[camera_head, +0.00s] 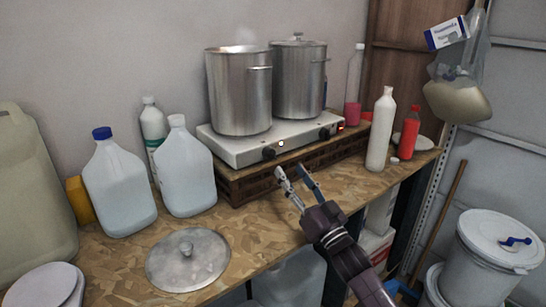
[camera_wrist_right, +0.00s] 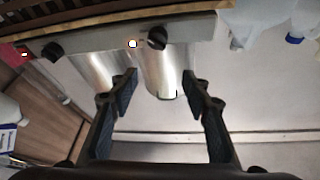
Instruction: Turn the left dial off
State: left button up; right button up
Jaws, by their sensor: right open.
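A silver double hotplate (camera_head: 230,148) stands on a brown crate-like base on the wooden bench. Its left dial (camera_head: 268,153) is a black knob on the front face, with a small glowing light just right of it. The right dial (camera_head: 324,133) is further right, near a red light. My right gripper (camera_head: 292,174) is open and empty in front of the hotplate, apart from the dials. In the wrist view, which looks upside down, the left dial (camera_wrist_right: 157,38) shows beyond the open fingers (camera_wrist_right: 160,80), and the right dial (camera_wrist_right: 52,50) is at left. My left gripper is not in view.
An open steel pot (camera_head: 238,95) with faint steam and a lidded pot (camera_head: 298,85) stand on the hotplate. White jugs (camera_head: 120,190) and a loose lid (camera_head: 188,260) are at left. A white bottle (camera_head: 381,130) and red bottle (camera_head: 409,135) stand at right.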

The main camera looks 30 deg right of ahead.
aim_at(273, 158)
jog(key=w+p, duration=0.1)
jog(key=w, duration=0.8)
jog(key=shift+w+d+r+p, duration=0.15)
jog(key=shift+w+d+p, duration=0.1)
jog(key=shift+w+p, duration=0.15)
jog(key=shift+c, duration=0.7)
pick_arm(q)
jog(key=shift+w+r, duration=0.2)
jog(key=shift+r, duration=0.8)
pick_arm(e)
jog(key=c, duration=1)
